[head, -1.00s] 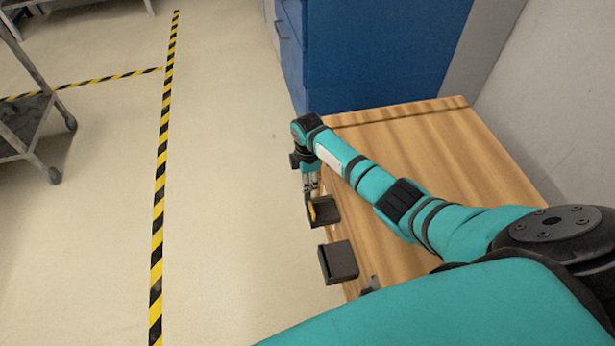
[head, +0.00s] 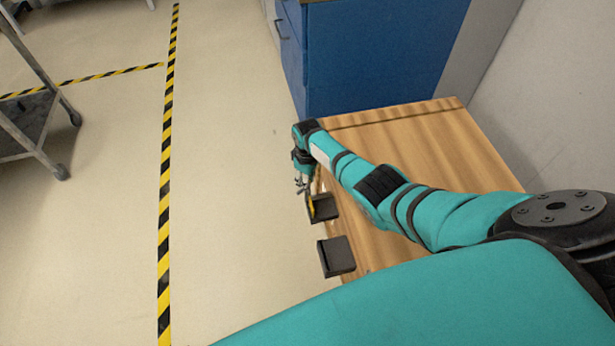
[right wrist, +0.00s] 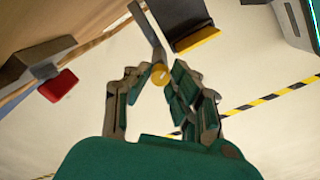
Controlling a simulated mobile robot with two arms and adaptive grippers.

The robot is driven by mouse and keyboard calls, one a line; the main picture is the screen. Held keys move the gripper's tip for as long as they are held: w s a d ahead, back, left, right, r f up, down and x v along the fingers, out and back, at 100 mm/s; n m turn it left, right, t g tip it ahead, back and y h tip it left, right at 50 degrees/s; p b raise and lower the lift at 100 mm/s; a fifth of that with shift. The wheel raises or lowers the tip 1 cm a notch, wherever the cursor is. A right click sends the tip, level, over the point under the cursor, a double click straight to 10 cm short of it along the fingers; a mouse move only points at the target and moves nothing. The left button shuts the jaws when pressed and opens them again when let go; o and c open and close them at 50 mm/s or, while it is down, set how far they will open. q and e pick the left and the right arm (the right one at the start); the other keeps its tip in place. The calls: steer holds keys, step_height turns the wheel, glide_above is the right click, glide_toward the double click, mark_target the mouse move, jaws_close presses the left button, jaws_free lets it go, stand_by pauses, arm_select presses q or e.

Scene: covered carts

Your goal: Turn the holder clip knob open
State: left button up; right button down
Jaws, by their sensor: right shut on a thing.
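The holder clip knob (right wrist: 159,76) is a small yellow round piece at the end of a grey bar (right wrist: 147,28) in the right wrist view. My right gripper (right wrist: 159,80) is shut on it, one fingertip at each side. In the head view my right gripper (head: 303,187) points down at the table's left side, beside a dark holder (head: 324,207) with a yellow part (head: 311,208). The knob itself is too small to tell there. My left gripper is not in view.
A second dark holder (head: 336,257) sits nearer on the same side of the wooden top (head: 430,140). The right wrist view shows a red piece (right wrist: 57,85) on a holder. A blue cabinet (head: 385,55) stands behind. The floor to the left is clear up to a cart (head: 40,125).

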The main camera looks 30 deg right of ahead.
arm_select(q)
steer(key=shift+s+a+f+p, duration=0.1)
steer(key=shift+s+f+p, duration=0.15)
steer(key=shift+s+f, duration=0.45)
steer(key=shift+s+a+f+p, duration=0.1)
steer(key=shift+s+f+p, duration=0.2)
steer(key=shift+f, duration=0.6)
arm_select(e)
steer(key=shift+m, duration=2.1)
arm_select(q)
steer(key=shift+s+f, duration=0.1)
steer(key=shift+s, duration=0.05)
arm_select(e)
steer(key=c, duration=1.2)
jaws_free()
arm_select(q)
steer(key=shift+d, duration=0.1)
arm_select(e)
step_height(320, 180, up, 12)
